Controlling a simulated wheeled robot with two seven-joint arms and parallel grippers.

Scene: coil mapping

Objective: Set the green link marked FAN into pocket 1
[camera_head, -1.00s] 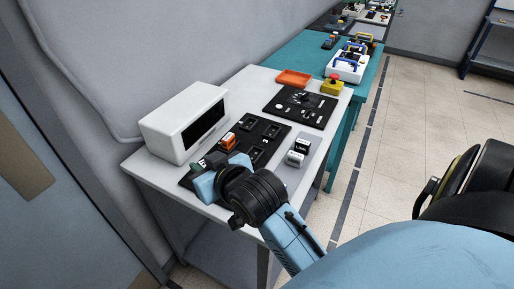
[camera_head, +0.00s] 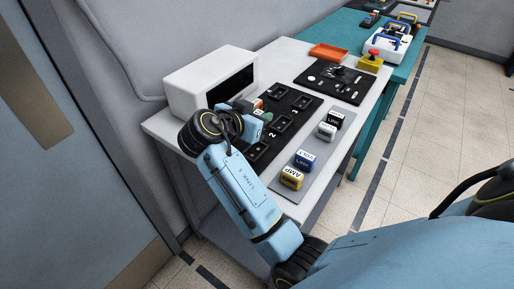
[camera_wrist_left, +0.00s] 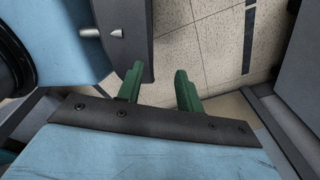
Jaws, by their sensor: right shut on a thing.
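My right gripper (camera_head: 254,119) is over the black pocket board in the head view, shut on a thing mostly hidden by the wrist. A bit of green shows there, consistent with the green link; its FAN marking cannot be read. The board (camera_head: 267,147) has several rectangular pockets, with the numbers 2 and 3 readable. Pocket 1 cannot be made out; my wrist and forearm cover the board's near left part. My left gripper (camera_wrist_left: 159,68) is open and empty in the left wrist view, its green fingers apart above the floor.
An orange link (camera_head: 257,103) sits beside my right gripper. Yellow AMP (camera_head: 292,178), blue VOLT (camera_head: 304,160), pale (camera_head: 327,131) and black (camera_head: 335,118) links stand on a grey mat (camera_head: 318,147). A white box (camera_head: 205,77), a control panel (camera_head: 336,84) and an orange tray (camera_head: 328,51) stand behind.

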